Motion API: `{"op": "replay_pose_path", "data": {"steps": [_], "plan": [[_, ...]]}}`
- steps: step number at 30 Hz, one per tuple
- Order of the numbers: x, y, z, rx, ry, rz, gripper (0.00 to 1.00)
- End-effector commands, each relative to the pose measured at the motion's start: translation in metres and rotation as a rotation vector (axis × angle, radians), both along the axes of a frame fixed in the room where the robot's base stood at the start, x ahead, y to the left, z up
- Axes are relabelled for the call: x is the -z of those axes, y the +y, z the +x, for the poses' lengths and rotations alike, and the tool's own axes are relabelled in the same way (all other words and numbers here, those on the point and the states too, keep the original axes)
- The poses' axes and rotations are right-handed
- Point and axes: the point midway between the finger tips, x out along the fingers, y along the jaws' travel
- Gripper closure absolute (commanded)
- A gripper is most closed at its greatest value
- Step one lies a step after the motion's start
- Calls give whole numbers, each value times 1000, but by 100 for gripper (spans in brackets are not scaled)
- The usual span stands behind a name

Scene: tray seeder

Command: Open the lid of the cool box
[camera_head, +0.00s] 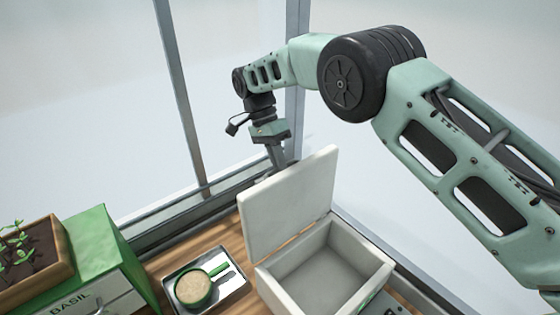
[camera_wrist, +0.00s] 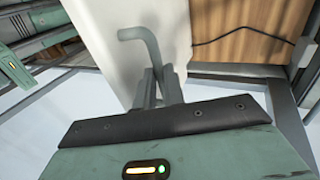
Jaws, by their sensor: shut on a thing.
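The cool box (camera_head: 325,277) is a pale, empty, open-topped box on the wooden bench in the head view. Its lid (camera_head: 290,205) stands raised, nearly upright, along the box's left-back edge. My gripper (camera_head: 275,155) is behind the lid near its upper edge; its fingertips are partly hidden by the lid. In the wrist view the lid (camera_wrist: 105,25) fills the upper middle. A grey bent handle (camera_wrist: 142,36) shows against it, and my gripper's fingers (camera_wrist: 158,78) are shut on the handle.
A metal tray (camera_head: 238,290) with a green-handled scoop (camera_head: 194,288) of pale grains lies left of the box. A green box marked BASIL (camera_head: 100,250) bears a seedling planter (camera_head: 35,265). Window frames (camera_head: 180,90) rise behind the bench.

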Motion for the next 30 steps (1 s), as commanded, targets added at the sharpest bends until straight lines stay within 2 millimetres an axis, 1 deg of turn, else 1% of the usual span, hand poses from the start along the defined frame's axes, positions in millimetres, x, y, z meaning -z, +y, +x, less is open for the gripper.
{"op": "replay_pose_path", "data": {"steps": [1,10,11,12,13,25,30], "plan": [[8,-1,-3,-1,15,-6,100],[9,-1,-3,-1,15,-6,100],[9,-1,-3,-1,15,-6,84],[9,-1,-3,-1,15,-6,73],[8,-1,-3,0,14,-6,68],[2,1,1,0,5,-3,68],[-12,6,9,0,3,-1,68]]}}
